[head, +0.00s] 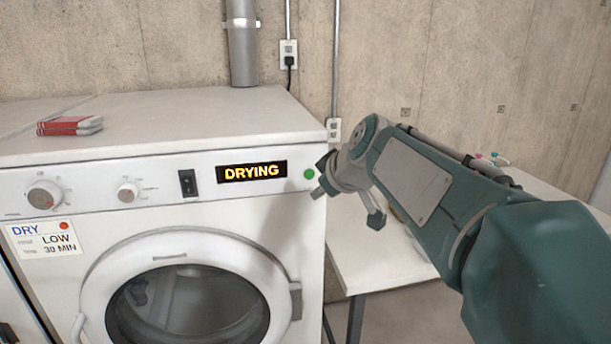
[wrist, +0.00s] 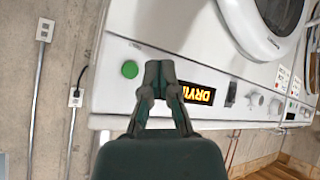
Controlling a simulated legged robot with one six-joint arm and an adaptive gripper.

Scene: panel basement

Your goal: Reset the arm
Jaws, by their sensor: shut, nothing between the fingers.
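My arm reaches in from the right in the head view, and my gripper (head: 319,192) is at the right end of the dryer's control panel. In the wrist view my gripper (wrist: 158,72) is shut with its fingertips together and nothing between them. It points at the panel of the white dryer (head: 200,122), beside the green button (head: 309,173). The green button also shows in the wrist view (wrist: 130,69), just left of the fingertips. The display (head: 252,171) reads "DRYING". I cannot tell whether the fingertips touch the panel.
The dryer's round door (head: 185,290) is closed. A red and white pack (head: 70,125) lies on the dryer top. A white table (head: 375,255) stands at the right, partly behind my arm, with small coloured items. A concrete wall (head: 450,60) with outlets and pipes is behind.

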